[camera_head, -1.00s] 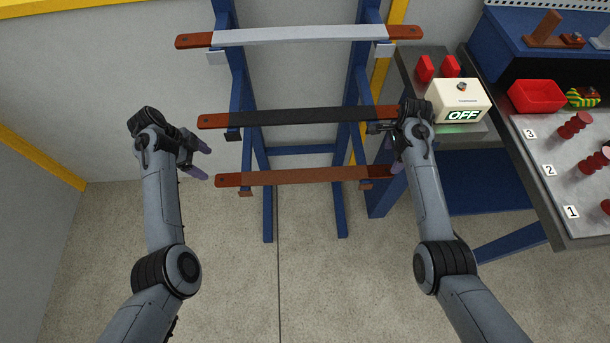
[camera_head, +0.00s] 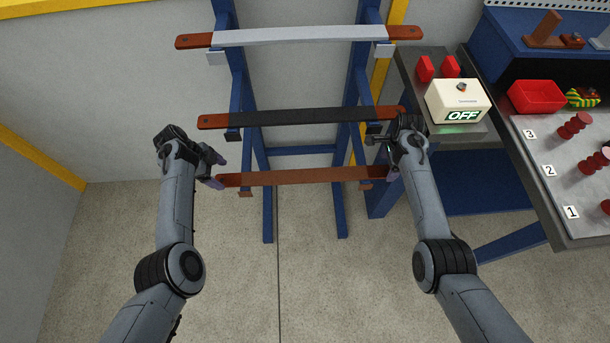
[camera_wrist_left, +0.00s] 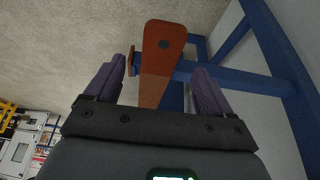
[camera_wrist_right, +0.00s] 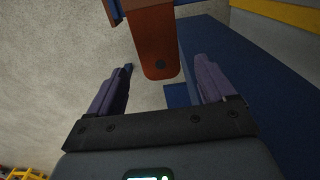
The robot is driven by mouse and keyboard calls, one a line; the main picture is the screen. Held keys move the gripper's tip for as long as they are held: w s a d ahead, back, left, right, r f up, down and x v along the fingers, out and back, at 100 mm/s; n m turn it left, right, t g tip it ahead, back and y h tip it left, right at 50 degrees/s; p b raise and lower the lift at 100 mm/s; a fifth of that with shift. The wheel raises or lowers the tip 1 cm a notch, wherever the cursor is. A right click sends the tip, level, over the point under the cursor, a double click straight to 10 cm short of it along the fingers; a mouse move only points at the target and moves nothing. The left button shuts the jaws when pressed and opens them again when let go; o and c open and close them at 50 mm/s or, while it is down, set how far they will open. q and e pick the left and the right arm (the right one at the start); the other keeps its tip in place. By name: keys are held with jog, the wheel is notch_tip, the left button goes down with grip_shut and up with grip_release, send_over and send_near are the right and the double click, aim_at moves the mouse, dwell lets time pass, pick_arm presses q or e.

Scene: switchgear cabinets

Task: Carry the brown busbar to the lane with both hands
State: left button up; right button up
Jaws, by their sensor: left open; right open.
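The brown busbar (camera_head: 300,177) lies level across the lowest hooks of the blue rack. My left gripper (camera_head: 219,172) is open at its left end. In the left wrist view the busbar's end (camera_wrist_left: 160,60) with its dark hole shows between the spread purple fingers (camera_wrist_left: 158,85), touching neither. My right gripper (camera_head: 386,160) is open at its right end, which it partly hides in the head view. In the right wrist view the busbar's other end (camera_wrist_right: 155,45) points in between the open fingers (camera_wrist_right: 163,85), a little beyond their tips. The lane's numbers 1 (camera_head: 572,212), 2 (camera_head: 549,170) and 3 (camera_head: 530,133) show on the bench.
A black busbar (camera_head: 290,117) and a grey-white one (camera_head: 300,36) rest on the rack (camera_head: 340,190) above. At right stand an OFF box (camera_head: 458,100), red bin (camera_head: 536,96) and several dark red insulators (camera_head: 575,125) on the bench (camera_head: 540,190). The floor in front is clear.

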aim_at(229, 180)
pick_arm(q)
jog(key=shift+x, duration=1.6)
pick_arm(e)
jog(key=shift+f, duration=1.15)
pick_arm(q)
grip_shut()
pick_arm(e)
grip_shut()
pick_arm(q)
jog(key=shift+w+r, duration=0.1)
jog(key=shift+r, duration=0.1)
pick_arm(e)
jog(key=shift+w+r, duration=0.1)
jog(key=shift+r, duration=0.1)
